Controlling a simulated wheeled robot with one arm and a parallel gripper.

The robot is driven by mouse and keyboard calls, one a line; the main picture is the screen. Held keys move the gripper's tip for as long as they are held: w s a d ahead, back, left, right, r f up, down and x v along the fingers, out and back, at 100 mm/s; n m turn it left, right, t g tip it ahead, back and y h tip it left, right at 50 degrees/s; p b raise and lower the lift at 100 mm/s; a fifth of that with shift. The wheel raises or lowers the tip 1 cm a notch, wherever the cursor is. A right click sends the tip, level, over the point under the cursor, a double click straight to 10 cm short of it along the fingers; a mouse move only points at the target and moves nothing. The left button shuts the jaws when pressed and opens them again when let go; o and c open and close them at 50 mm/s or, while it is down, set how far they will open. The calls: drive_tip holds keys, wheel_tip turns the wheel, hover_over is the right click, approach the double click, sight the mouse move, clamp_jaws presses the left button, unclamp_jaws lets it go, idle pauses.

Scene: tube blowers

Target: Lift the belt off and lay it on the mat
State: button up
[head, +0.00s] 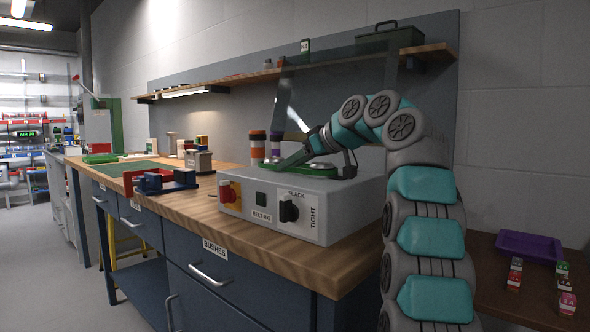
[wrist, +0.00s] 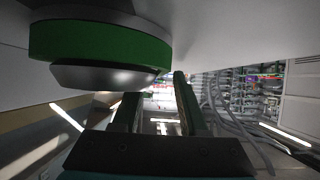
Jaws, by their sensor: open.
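The belt rig (head: 330,188) is a light grey box on the bench with a red switch, a dark square button and a black knob (head: 289,211) labelled SLACK and TIGHT. On its top, the green belt (head: 321,168) runs around low metal pulleys. My gripper (head: 317,169) is over the rig top, its fingers spread and empty. In the wrist view the belt (wrist: 95,42) wraps a pulley at upper left. My gripper's open fingers (wrist: 156,88) are below and right of it; contact cannot be told. The green mat (head: 136,168) lies flat farther along the bench.
A blue and red vise (head: 160,181) stands between rig and mat. Orange (head: 257,148) and purple (head: 276,143) cylinders stand behind the rig. A purple tray (head: 529,246) lies on a low table at right.

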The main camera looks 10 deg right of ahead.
clamp_jaws()
idle(0.3)
idle(0.4)
